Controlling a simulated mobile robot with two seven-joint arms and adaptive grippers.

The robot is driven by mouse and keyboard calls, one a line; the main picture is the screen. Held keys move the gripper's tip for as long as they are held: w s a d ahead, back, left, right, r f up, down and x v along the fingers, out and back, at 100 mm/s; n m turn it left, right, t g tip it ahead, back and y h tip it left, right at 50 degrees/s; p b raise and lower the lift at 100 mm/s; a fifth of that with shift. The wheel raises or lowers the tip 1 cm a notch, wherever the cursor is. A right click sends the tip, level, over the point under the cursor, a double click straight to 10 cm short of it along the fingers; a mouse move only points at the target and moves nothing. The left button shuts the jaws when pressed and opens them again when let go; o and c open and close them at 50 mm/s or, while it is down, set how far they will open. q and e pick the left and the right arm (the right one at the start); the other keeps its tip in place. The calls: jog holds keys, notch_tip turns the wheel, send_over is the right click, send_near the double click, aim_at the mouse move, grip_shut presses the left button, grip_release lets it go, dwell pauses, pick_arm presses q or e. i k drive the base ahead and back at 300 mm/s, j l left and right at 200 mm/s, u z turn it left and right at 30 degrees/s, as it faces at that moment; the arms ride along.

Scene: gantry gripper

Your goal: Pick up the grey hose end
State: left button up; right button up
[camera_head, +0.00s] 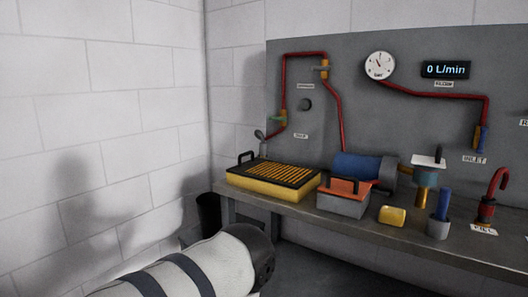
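I cannot clearly make out a grey hose end. A small grey fitting (260,135) shows at the lower end of the left red pipe, behind the black-handled yellow case; it is too small to tell whether it is the hose end. One of my arms, white with dark bands, reaches in from the bottom left and ends in a dark joint in front of the bench. No gripper fingers show on it. Neither of my grippers is in view.
The grey bench (365,232) carries a yellow case (270,190), an orange-and-grey box (342,204), a blue motor (355,166), a yellow block (392,216) and a blue-topped grey cup (438,227). A red hooked pipe (497,180) stands at right. A gauge (380,66) and display (445,70) hang behind.

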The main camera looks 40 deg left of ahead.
aim_at(263, 147)
jog(key=i+j+z, duration=0.15)
jog(key=j, duration=0.55)
jog(key=i+j+z, duration=0.1)
jog(key=j, duration=0.65)
jog(key=i+j+z, duration=0.15)
jog(key=j, duration=0.6)
jog(key=j+z, duration=0.1)
jog(key=j, duration=0.65)
jog(key=i, duration=0.05)
